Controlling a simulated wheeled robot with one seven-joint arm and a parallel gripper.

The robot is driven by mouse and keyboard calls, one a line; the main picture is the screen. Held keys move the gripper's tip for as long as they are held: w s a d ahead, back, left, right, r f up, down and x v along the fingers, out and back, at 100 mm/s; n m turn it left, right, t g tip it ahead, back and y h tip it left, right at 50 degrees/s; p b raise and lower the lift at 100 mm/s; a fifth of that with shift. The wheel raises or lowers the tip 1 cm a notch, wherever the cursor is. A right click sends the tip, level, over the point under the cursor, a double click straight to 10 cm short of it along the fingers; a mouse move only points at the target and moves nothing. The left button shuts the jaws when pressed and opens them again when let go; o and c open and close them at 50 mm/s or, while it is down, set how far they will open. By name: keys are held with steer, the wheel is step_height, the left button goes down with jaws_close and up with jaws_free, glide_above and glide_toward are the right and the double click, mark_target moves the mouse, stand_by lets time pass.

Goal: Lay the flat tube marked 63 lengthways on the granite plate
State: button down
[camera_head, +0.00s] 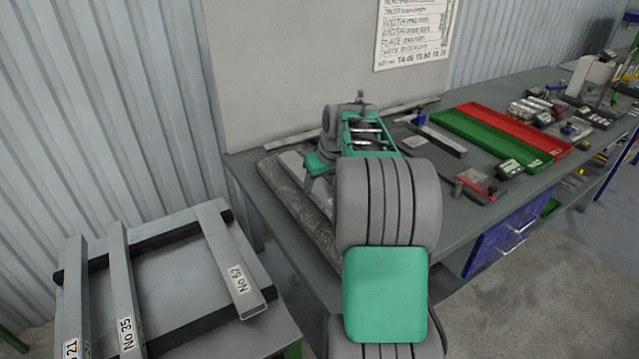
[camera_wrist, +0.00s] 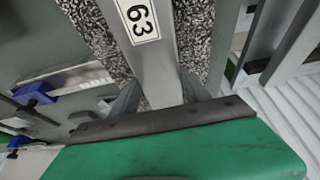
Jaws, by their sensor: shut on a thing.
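The flat grey tube marked 63 (camera_wrist: 152,55) runs up the middle of the wrist view, its label near the top edge. My gripper (camera_wrist: 160,97) is shut on this tube, one finger at each side. The dark speckled granite plate (camera_wrist: 90,28) shows on both sides of the tube, below it. In the head view the granite plate (camera_head: 305,212) lies at the left end of the table, with my arm hiding much of it. The tube runs roughly lengthways over the plate. I cannot tell whether it touches the plate.
A stand at lower left holds tubes No 21 (camera_head: 72,300), No 35 (camera_head: 122,290) and No 52 (camera_head: 230,260). Right of my arm on the table (camera_head: 455,225) are a green tray (camera_head: 485,140), a red tray (camera_head: 515,127) and several small tools.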

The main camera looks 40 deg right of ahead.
steer(key=shift+f, duration=0.25)
steer(key=c, duration=0.8)
jaws_free()
steer(key=o, duration=0.4)
steer(key=shift+c, duration=0.2)
steer(key=shift+f, duration=0.15)
steer(key=b+v, duration=0.1)
steer(key=v, duration=0.6)
steer(key=shift+r, duration=0.3)
steer(key=shift+s+r, duration=0.15)
steer(key=shift+r, duration=0.05)
steer(key=shift+a, duration=0.15)
